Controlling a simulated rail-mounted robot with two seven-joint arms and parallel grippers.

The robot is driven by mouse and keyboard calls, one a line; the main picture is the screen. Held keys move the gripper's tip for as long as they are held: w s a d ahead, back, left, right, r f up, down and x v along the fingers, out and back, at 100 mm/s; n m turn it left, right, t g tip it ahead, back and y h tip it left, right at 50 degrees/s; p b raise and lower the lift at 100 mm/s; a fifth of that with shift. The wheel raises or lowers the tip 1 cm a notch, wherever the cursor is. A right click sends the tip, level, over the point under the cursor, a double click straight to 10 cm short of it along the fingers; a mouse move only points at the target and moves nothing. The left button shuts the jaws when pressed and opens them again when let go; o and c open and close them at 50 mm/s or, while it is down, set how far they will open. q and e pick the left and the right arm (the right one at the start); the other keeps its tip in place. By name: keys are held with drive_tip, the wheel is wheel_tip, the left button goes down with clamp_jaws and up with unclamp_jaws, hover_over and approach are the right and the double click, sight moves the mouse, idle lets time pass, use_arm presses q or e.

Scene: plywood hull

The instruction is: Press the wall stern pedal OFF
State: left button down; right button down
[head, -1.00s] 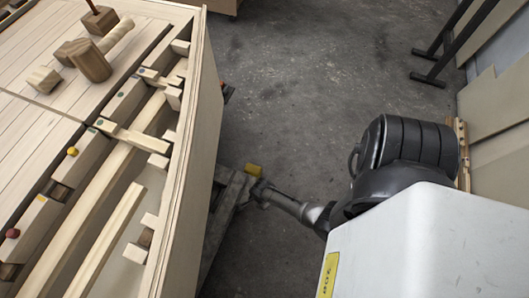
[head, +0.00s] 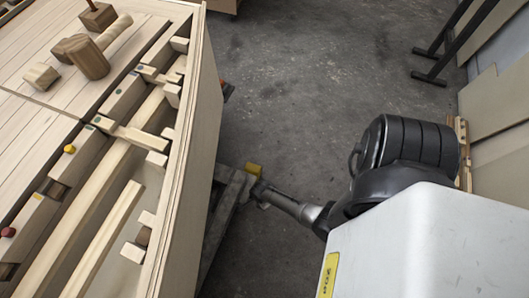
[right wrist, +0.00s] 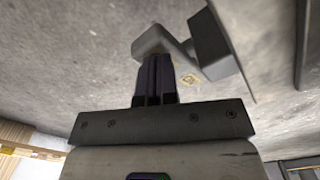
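In the right wrist view, my right gripper (right wrist: 156,62) has its two dark fingers close together, with nothing seen between them. The fingertips overlap the lower edge of a grey angled piece (right wrist: 152,40). A dark grey block (right wrist: 214,44) adjoins that piece on the right. These may belong to a pedal, but I cannot tell which pedal or whether it is on or off. I cannot tell whether the fingertips touch the piece. My left gripper is not in view. No pedal can be clearly identified in the head view.
The plywood hull (head: 200,110) fills the left of the head view. Several wooden blocks and a mallet (head: 88,58) lie on its deck. A grey frame (head: 222,215) with a yellow piece (head: 253,169) stands beside it. Bare concrete floor (head: 310,90) lies beyond, with black stand feet (head: 430,78) at upper right.

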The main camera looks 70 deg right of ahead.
drive_tip(key=shift+f, duration=0.25)
drive_tip(key=shift+f+b, duration=0.4)
drive_tip(key=shift+d+r, duration=0.15)
drive_tip(key=shift+r+p, duration=0.35)
drive_tip(key=shift+p, duration=0.15)
wheel_tip(320, 180, up, 3)
drive_tip(key=p, duration=0.3)
wheel_tip(320, 180, up, 3)
drive_tip(key=p, duration=0.4)
drive_tip(key=shift+r, duration=0.1)
idle(0.4)
